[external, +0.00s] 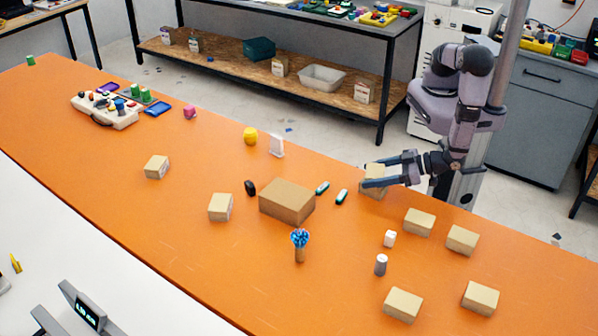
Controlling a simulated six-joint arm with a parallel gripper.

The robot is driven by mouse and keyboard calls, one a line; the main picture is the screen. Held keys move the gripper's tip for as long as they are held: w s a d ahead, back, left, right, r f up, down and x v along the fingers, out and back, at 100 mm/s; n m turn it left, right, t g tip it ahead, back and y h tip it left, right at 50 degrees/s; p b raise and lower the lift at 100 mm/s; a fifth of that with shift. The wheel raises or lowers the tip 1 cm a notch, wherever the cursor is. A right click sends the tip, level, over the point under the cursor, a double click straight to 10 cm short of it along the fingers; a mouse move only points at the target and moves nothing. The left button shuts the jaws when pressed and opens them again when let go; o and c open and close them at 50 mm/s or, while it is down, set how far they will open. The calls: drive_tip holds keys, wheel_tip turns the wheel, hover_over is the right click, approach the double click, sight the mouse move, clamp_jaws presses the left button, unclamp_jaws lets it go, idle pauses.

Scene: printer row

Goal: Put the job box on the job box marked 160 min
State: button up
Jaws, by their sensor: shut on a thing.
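My gripper (369,174) is at the far right edge of the orange table, shut on a tan job box (376,170). Tan surface also shows below the lower finger; I cannot tell whether it is the same box or another one under it. Other small tan job boxes stand on the table: two at right of centre (419,222) (462,239), two at the front right (403,304) (481,298), and two on the left (220,207) (157,167). Their markings are too small to read, so I cannot tell which says 160 min.
A larger brown carton (287,201) stands mid-table, with two teal-and-white items beside it. A blue-topped item (299,244), a grey cylinder (381,264) and a white cube (389,238) stand nearby. A yellow object (250,136) is farther back. The left-front orange surface is mostly clear.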

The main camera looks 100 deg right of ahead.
drive_tip(key=shift+f, duration=0.15)
drive_tip(key=o, duration=1.1)
drive_tip(key=shift+o, duration=0.2)
drive_tip(key=shift+r, duration=0.2)
drive_tip(key=b+v, duration=0.3)
drive_tip(key=v, duration=0.9)
drive_tip(key=shift+w+a, duration=0.1)
drive_tip(key=shift+a, duration=0.05)
